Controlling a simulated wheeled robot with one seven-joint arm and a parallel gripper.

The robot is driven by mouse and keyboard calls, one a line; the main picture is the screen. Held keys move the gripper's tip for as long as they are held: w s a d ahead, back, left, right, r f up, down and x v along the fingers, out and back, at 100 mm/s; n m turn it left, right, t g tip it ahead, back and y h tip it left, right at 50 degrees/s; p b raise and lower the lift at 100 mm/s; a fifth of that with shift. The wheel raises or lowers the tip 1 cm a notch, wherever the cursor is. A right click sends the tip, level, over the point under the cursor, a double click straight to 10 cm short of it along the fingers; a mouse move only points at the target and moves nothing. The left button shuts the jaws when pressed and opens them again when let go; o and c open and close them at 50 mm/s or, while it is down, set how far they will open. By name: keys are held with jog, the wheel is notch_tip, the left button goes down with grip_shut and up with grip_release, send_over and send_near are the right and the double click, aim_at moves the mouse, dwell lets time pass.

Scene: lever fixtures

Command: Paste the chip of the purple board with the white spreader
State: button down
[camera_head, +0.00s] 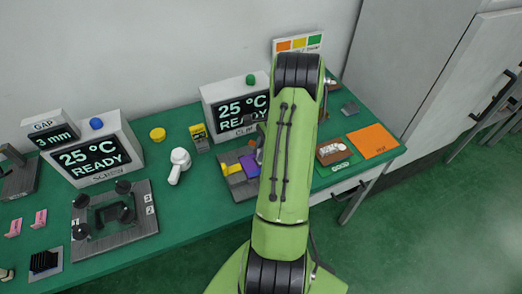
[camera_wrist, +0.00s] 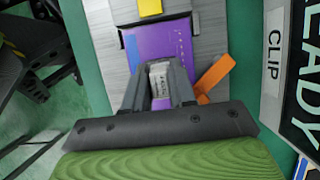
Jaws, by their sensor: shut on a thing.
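The purple board (camera_wrist: 160,42) lies on a grey metal fixture plate (camera_wrist: 109,50) in the wrist view. In the head view the board (camera_head: 250,165) is partly hidden by my arm. My gripper (camera_wrist: 158,82) is over the board, its fingers shut on a pale grey-white piece (camera_wrist: 160,74) with small dark marks. I cannot tell whether this piece is the white spreader. The fingers hide the board's near middle, and I cannot make out the chip clearly. My gripper is hidden behind my arm in the head view.
An orange lever (camera_wrist: 215,74) is close right of the fingers. A yellow block (camera_wrist: 150,7) sits beyond the board. The clip display (camera_head: 235,108) stands behind the fixture. A white tool (camera_head: 178,165) lies to its left; an orange mat (camera_head: 372,140) lies right.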

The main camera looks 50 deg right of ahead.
jog(key=shift+d+r+p, duration=0.1)
jog(key=shift+d+p, duration=0.25)
jog(key=shift+d, duration=0.15)
jog(key=shift+w+a, duration=0.25)
jog(key=shift+a, duration=0.2)
jog(key=shift+w+a, duration=0.2)
jog(key=shift+a, duration=0.25)
jog(key=shift+s+d, duration=0.65)
jog(key=shift+s, duration=0.25)
jog(key=shift+w+a+p, duration=0.3)
jog(key=shift+w+a, duration=0.25)
jog(key=shift+a, duration=0.3)
jog(key=shift+s+d+p, duration=0.15)
jog(key=shift+d+p, duration=0.25)
jog(key=shift+d, duration=0.65)
jog(key=shift+w+a+f, duration=0.1)
jog(key=shift+w+a, duration=0.15)
jog(key=shift+a, duration=0.2)
jog(key=shift+w+a+f, duration=0.1)
jog(key=shift+w+a, duration=0.1)
jog(key=shift+a, duration=0.25)
jog(key=shift+s+d+r, duration=0.1)
jog(key=shift+s+d, duration=0.6)
jog(key=shift+s, duration=0.15)
jog(key=shift+w+a, duration=0.55)
jog(key=shift+a, duration=0.3)
jog(key=shift+d+p, duration=0.5)
jog(key=shift+p, duration=0.05)
jog(key=shift+r, duration=0.15)
